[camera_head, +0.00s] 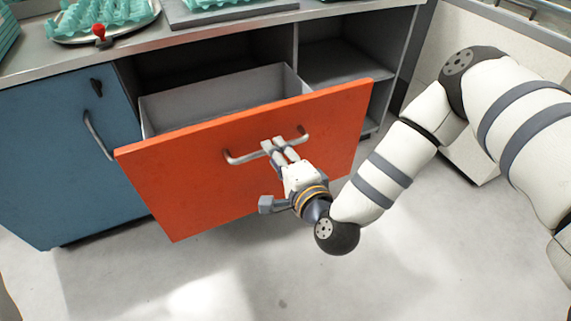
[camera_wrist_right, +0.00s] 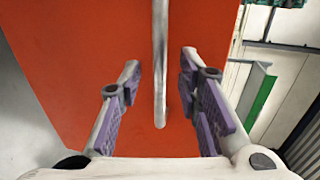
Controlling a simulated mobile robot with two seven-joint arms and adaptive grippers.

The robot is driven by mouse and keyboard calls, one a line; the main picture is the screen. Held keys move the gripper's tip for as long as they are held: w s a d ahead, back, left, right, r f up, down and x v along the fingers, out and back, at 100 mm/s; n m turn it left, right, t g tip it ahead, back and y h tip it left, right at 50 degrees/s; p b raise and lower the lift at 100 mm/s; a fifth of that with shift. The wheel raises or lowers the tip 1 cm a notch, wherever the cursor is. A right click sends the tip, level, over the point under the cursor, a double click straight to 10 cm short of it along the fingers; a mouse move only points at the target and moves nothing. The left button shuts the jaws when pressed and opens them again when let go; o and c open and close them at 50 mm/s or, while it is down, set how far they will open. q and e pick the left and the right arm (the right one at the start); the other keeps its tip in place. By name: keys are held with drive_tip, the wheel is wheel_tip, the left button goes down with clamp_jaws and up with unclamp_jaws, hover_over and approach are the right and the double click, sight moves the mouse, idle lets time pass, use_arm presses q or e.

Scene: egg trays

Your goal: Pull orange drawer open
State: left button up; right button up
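The orange drawer (camera_head: 200,165) stands pulled well out of the counter, and its grey inside (camera_head: 215,95) shows, with nothing seen in it. A metal bar handle (camera_head: 240,158) is fixed across its front. My right gripper (camera_head: 280,146) is at the middle of the handle. In the right wrist view the handle (camera_wrist_right: 160,60) runs between the two purple-padded fingers (camera_wrist_right: 160,100), with a gap on each side, so the gripper is open around the handle. My left gripper is in neither view.
A blue cabinet door (camera_head: 60,150) with its own handle is shut at the left. Teal egg trays (camera_head: 100,15) and a red-knobbed item (camera_head: 100,32) sit on the metal counter (camera_head: 215,28). Open shelves (camera_head: 340,65) lie right of the drawer. The floor (camera_head: 200,285) in front is clear.

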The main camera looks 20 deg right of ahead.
drive_tip(key=v, duration=0.8)
drive_tip(key=shift+s, duration=0.4)
drive_tip(key=s+a+f+n+g+y+p, duration=0.1)
drive_tip(key=s+a+f+n+g+y, duration=0.2)
drive_tip(key=s+a+f+n+g, duration=0.35)
drive_tip(key=s+d+f+n+g+p, duration=0.1)
drive_tip(key=s+d+f+n+g, duration=0.2)
drive_tip(key=s, duration=0.5)
drive_tip(key=s+d+f+n+g, duration=0.1)
drive_tip(key=s+f+n+g, duration=0.3)
drive_tip(key=s, duration=0.4)
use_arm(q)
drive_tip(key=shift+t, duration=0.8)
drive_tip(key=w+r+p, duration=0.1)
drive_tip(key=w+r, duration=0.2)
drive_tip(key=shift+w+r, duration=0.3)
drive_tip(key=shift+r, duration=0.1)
use_arm(e)
drive_tip(key=s+d+n+g+h, duration=0.3)
drive_tip(key=s+d, duration=0.4)
drive_tip(key=s, duration=0.4)
drive_tip(key=shift+d+f+n+g+h, duration=0.35)
drive_tip(key=shift+f+g, duration=0.15)
drive_tip(key=shift+g, duration=0.25)
